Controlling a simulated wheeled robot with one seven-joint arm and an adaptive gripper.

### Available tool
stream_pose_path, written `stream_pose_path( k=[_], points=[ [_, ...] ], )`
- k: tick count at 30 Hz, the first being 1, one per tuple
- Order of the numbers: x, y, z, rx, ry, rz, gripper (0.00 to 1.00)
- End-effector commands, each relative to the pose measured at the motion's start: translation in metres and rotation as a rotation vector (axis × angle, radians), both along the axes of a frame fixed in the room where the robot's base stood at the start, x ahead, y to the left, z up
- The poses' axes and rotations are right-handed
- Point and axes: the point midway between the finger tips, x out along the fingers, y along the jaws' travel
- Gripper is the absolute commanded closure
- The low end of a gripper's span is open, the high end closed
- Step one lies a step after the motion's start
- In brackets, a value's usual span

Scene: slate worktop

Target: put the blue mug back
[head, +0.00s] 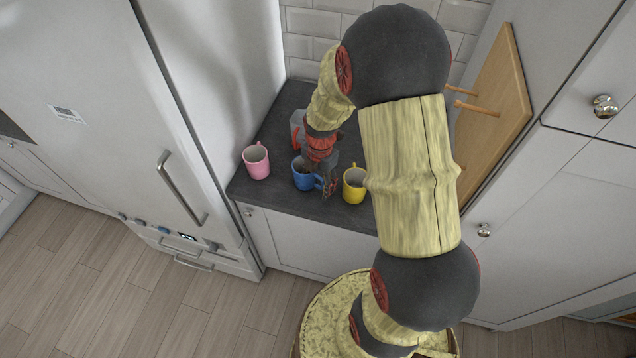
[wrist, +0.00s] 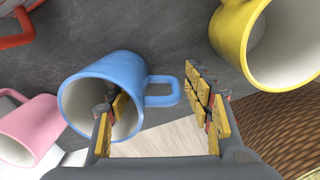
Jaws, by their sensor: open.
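The blue mug (head: 301,181) stands on the slate worktop (head: 262,192), between the pink and yellow mugs. In the wrist view the blue mug (wrist: 122,75) shows its pale inside, and its handle points right. My gripper (head: 327,184) is at the blue mug's right side, partly covering it in the head view. In the wrist view my gripper (wrist: 157,97) is open. Its left finger overlaps the mug's mouth and seems to reach inside; its right finger is beyond the handle. The mug's wall and handle lie between the fingers. I cannot tell whether they touch.
A pink mug (head: 256,163) stands left and a yellow mug (head: 353,188) close on the right. A wooden board (head: 497,100) with pegs (head: 477,107) is on the right. The worktop's front edge is near the mugs.

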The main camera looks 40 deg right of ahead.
Motion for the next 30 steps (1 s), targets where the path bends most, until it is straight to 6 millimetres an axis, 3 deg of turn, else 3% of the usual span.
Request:
stream_pose_path(
  k=[5, 15, 24, 30],
  points=[
    [0.001, -0.001, 0.023, -0.002, -0.005, 0.0, 0.49],
    [-0.002, -0.002, 0.091, -0.002, -0.004, 0.0, 0.49],
    [-0.004, -0.001, 0.122, -0.001, -0.002, -0.005, 0.49],
    [-0.008, 0.02, 0.159, -0.008, -0.051, -0.185, 0.49]
  ],
)
